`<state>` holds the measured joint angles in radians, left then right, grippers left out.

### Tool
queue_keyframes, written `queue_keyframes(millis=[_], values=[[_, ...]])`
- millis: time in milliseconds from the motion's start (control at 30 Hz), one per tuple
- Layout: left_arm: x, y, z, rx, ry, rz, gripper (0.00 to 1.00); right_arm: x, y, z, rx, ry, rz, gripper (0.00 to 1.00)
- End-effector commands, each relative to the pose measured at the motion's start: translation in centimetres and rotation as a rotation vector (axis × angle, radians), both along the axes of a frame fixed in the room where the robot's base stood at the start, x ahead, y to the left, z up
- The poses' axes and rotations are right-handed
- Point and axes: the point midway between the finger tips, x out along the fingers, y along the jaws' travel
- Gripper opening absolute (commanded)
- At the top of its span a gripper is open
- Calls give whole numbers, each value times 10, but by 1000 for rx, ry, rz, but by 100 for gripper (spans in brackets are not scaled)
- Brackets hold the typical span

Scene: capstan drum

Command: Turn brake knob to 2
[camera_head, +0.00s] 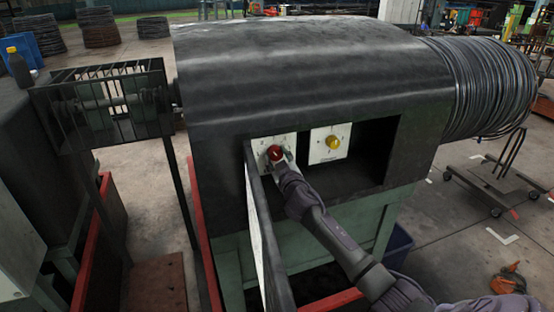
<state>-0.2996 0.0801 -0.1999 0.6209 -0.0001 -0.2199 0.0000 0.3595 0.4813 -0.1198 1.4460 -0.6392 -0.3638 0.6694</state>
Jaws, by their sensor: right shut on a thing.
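A red knob (274,153) sits on a white dial plate (259,146) on the front of the dark capstan machine. A yellow knob (333,142) sits on a second white plate (317,151) to its right. The printed marks are too small to read, so I cannot tell which knob is the brake or its setting. My right gripper (281,158) is at the red knob, shut on it, and covers the lower right of its plate. My left gripper is not in view.
A dark recess (376,150) opens right of the yellow knob. An upright panel edge (262,225) stands just left of my right gripper. A caged shaft (105,103) is at the left, and a wire coil (485,85) at the right.

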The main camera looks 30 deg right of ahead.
Motion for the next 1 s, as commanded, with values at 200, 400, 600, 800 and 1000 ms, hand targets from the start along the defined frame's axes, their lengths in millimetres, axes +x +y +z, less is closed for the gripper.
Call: queue_keyframes(millis=[200,400,600,800,1000], values=[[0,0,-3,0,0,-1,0,0,0,-1,-97,25,0,11],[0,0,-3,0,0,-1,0,0,0,-1,-142,37,0,11],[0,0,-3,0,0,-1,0,0,0,-1,-151,39,0,11],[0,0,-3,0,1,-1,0,0,0,-1,-150,39,0,11],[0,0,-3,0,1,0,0,0,0,-1,-150,38,0,71]])
